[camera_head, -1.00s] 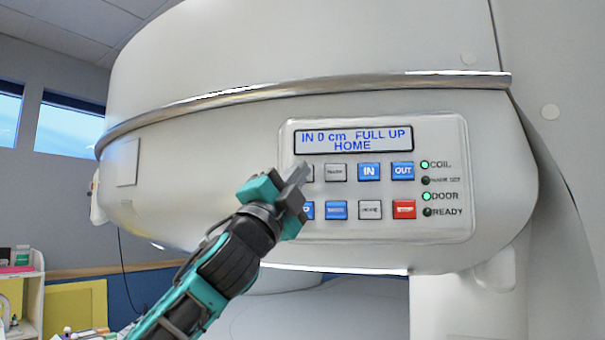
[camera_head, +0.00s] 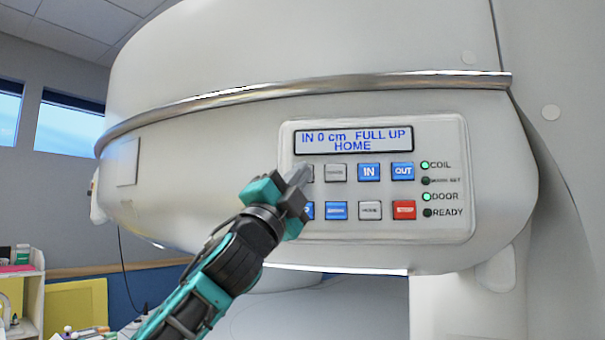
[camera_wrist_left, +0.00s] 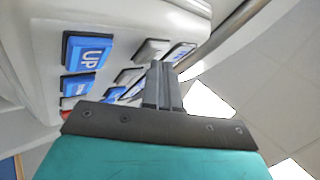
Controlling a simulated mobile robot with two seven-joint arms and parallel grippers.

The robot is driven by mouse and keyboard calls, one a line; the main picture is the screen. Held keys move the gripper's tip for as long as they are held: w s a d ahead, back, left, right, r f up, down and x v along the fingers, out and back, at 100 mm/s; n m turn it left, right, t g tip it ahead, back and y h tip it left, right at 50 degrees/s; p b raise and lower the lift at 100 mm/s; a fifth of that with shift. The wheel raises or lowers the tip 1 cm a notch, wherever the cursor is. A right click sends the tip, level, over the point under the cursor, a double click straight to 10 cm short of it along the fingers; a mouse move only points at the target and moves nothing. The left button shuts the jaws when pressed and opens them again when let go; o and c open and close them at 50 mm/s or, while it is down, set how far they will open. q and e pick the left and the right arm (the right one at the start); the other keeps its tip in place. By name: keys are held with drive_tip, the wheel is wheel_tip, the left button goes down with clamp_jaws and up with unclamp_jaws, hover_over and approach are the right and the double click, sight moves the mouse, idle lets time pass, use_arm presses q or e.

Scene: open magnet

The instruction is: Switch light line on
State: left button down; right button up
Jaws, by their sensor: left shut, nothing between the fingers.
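The control panel (camera_head: 450,150) is on the white magnet housing. Its display (camera_head: 353,140) reads "IN 0 cm FULL UP HOME". Below it are two rows of buttons, including a blue IN button (camera_head: 369,172), a blue OUT button (camera_head: 403,171) and a red STOP button (camera_head: 404,210). My left gripper (camera_head: 300,174) is shut and empty, its tips at the top-left grey button, which they mostly cover. In the left wrist view the closed fingers (camera_wrist_left: 161,85) point toward a pale button beside the UP button (camera_wrist_left: 87,54); contact is unclear. My right gripper is not in view.
The COIL light (camera_head: 425,165) and DOOR light (camera_head: 427,197) glow green; the lights between and below them are dark. A metal rail (camera_head: 300,88) crosses the housing above the panel. A white shelf (camera_head: 30,290) stands at lower left.

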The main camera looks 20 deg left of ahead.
use_arm(q)
drive_tip(key=shift+w, duration=0.25)
drive_tip(key=shift+s, duration=0.1)
idle(0.6)
drive_tip(key=shift+s, duration=0.75)
drive_tip(key=shift+s, duration=0.1)
drive_tip(key=shift+s+d, duration=0.15)
drive_tip(key=shift+s, duration=1.05)
drive_tip(key=shift+s+d, duration=0.15)
drive_tip(key=shift+s, duration=1.05)
